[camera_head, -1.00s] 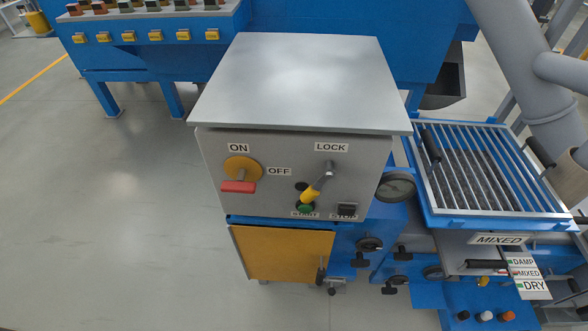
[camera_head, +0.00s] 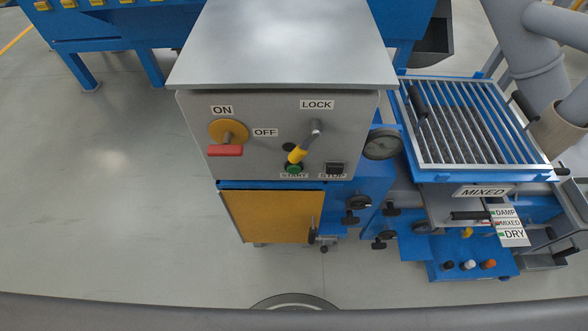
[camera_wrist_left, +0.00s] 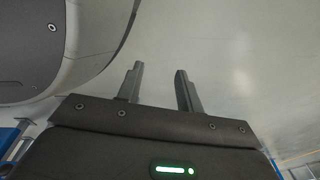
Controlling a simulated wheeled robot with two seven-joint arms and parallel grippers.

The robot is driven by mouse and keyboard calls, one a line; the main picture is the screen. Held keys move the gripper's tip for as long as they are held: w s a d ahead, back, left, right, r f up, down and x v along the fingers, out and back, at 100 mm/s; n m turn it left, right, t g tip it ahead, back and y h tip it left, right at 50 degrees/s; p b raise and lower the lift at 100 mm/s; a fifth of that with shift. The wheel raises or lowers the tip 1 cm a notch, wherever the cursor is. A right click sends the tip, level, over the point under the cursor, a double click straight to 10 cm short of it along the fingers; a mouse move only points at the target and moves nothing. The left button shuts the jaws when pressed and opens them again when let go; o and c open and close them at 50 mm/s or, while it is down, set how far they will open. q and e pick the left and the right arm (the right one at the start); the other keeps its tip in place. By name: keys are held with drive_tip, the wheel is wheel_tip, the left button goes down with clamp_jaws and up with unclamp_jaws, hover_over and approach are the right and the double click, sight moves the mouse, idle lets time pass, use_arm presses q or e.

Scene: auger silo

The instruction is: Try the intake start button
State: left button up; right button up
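The grey control box (camera_head: 270,110) stands in the middle of the head view. Its front has a green start button (camera_head: 294,169) above a START label, partly covered by the label edge and a yellow-tipped lever (camera_head: 299,154). A black stop button (camera_head: 334,168) sits to its right. A red-handled switch on a yellow disc (camera_head: 237,132) is at the left, by ON and OFF. My left gripper (camera_wrist_left: 161,82) is open and empty over bare floor in the left wrist view. My right gripper is not in view.
A tan door panel (camera_head: 272,221) hangs below the box. A slatted grate (camera_head: 470,165) marked MIXED stands further right, with small knobs below. Floor (camera_head: 100,200) at the left is clear.

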use_arm(q)
clamp_jaws()
idle(1.7)
